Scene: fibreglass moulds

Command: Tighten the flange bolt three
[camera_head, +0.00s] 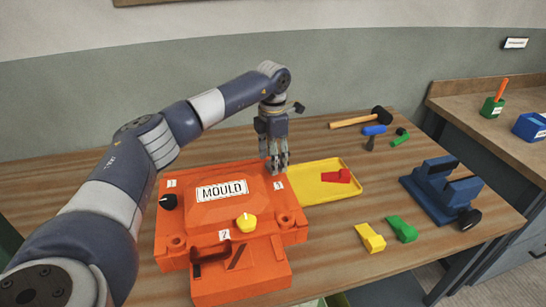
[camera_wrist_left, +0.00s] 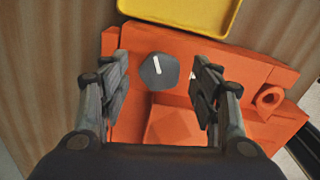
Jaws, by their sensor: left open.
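The orange mould (camera_head: 205,213) sits on the wooden table with a "MOULD" plate on top. My left gripper (camera_head: 277,168) points down over its back right corner. In the left wrist view a dark grey hexagonal bolt head (camera_wrist_left: 159,72) with a white line lies between the open fingers of that gripper (camera_wrist_left: 161,82), apart from both. In the head view the gripper hides this bolt; a small white label (camera_head: 278,185) is beside it. A black bolt head (camera_head: 168,202) and a yellow one (camera_head: 246,223) are at the mould's left and front. My right gripper is out of view.
A yellow tray (camera_head: 325,190) with a red piece (camera_head: 337,176) stands right of the mould. A blue vise (camera_head: 442,188), yellow (camera_head: 371,238) and green (camera_head: 402,229) wedges and a mallet (camera_head: 362,118) lie further right. A side bench (camera_head: 470,110) is beyond.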

